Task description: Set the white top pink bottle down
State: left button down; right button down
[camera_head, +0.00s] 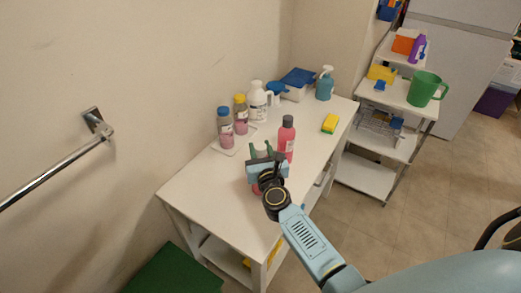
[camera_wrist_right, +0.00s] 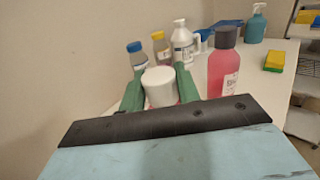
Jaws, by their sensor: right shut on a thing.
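The white top pink bottle (camera_wrist_right: 160,86) stands upright between the green fingers of my right gripper (camera_wrist_right: 160,92), which is shut on it. In the wrist view its white cap shows, with a little pink below; the black gripper edge hides the rest. In the head view my right gripper (camera_head: 267,153) is over the front half of the white table (camera_head: 217,193) and hides most of the bottle. I cannot tell whether the bottle's base touches the table. My left gripper is not in view.
A dark-capped pink bottle (camera_head: 286,138) stands close to the right of the held bottle. Behind are a blue-capped bottle (camera_head: 224,128), a yellow-capped bottle (camera_head: 240,114) and a white jug (camera_head: 258,102). A yellow sponge (camera_head: 330,123) lies farther right. The table's near left is clear.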

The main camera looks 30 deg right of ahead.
jog(key=shift+f, duration=0.1)
jog(key=c, duration=1)
grip_release()
jog(key=shift+s+r, duration=0.1)
jog(key=shift+r, duration=0.1)
jog(key=v, duration=1.1)
jog(key=shift+s+a, duration=0.15)
jog(key=shift+s, duration=0.25)
